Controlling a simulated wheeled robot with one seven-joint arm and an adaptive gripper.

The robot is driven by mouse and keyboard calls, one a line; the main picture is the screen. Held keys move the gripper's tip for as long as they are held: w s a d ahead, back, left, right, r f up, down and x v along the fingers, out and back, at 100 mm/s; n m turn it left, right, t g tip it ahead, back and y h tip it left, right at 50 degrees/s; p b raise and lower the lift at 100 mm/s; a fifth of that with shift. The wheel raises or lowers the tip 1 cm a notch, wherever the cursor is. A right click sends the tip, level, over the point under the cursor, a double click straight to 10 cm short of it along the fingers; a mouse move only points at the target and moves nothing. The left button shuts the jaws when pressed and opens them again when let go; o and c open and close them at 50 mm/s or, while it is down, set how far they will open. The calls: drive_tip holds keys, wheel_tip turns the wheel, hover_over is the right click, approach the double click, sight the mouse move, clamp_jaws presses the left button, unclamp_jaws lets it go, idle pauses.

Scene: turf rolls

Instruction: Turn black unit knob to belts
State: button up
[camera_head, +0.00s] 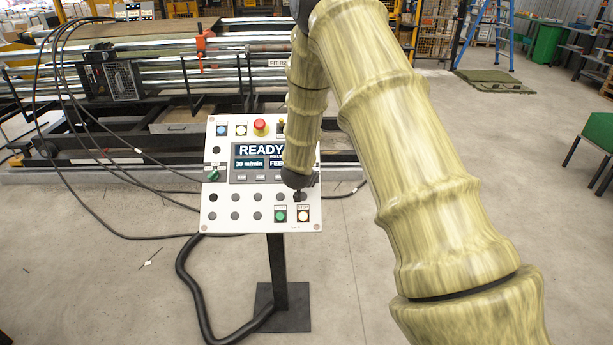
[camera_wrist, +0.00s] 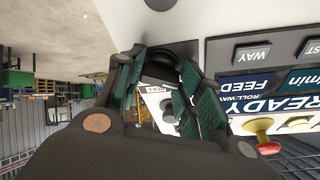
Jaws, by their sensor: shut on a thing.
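The white control panel (camera_head: 224,173) stands on a black post, with a display reading READY and 30 m/min. My gripper (camera_wrist: 163,72) has its two green-padded fingers closed around a dark round knob (camera_wrist: 160,67) on the panel face in the wrist view. The knob lies beside the display, at its right side in the head view. There my arm and the dark gripper (camera_head: 299,180) cover it. A printed label (camera_wrist: 154,101) shows partly between the fingers, so the knob's pointer and setting cannot be read.
A red mushroom button (camera_head: 261,126) sticks out at the panel's top. Loose black cables (camera_head: 90,210) run left.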

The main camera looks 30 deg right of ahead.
drive_tip(key=o, duration=1)
drive_tip(key=v, duration=1.2)
drive_tip(key=shift+f, duration=0.1)
